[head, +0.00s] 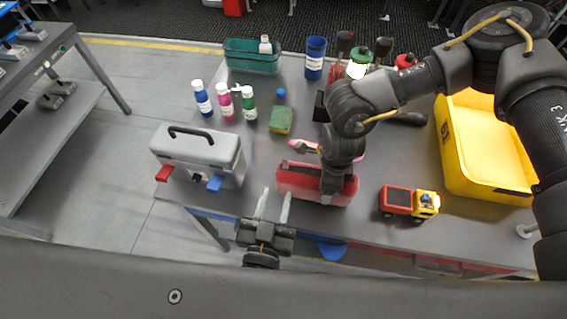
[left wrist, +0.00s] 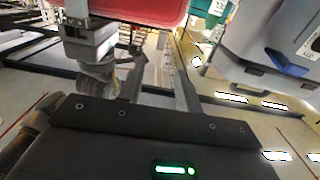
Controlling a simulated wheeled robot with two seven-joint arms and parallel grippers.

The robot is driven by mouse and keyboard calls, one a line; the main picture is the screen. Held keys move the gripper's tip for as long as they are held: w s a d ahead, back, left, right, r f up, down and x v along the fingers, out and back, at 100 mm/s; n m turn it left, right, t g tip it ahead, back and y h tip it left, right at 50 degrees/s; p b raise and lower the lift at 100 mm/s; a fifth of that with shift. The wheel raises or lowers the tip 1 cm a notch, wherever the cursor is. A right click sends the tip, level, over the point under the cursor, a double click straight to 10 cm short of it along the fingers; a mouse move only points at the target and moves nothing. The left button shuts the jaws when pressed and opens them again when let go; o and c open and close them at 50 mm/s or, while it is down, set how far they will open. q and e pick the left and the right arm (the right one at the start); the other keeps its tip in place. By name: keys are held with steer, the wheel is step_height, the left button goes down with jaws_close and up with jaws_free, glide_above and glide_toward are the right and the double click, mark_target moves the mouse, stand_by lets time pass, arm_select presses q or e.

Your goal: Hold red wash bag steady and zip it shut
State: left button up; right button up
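The red wash bag (head: 298,181) sits near the front edge of the table. Its lower part also shows at the top of the left wrist view (left wrist: 135,8). My left gripper (head: 276,194) is just in front of the bag's left end, fingers pointing at the table, spread apart with nothing between them. My right gripper (head: 338,170) reaches down over the right half of the bag and hides part of it. Its fingertips are hidden, so I cannot tell whether they are shut. The zip is too small to make out.
A grey toolbox (head: 200,150) with red and blue latches stands left of the bag. A toy truck (head: 408,202) and a yellow bin (head: 486,150) are to the right. Several bottles (head: 226,102), a green sponge (head: 280,120) and a teal basket (head: 250,60) are behind.

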mark_target(285, 161)
arm_select(q)
steer(key=w, duration=0.6)
steer(key=w+d, duration=0.1)
steer(key=w, duration=0.2)
steer(key=shift+w+d, duration=0.1)
steer(key=shift+c, duration=0.2)
jaws_close()
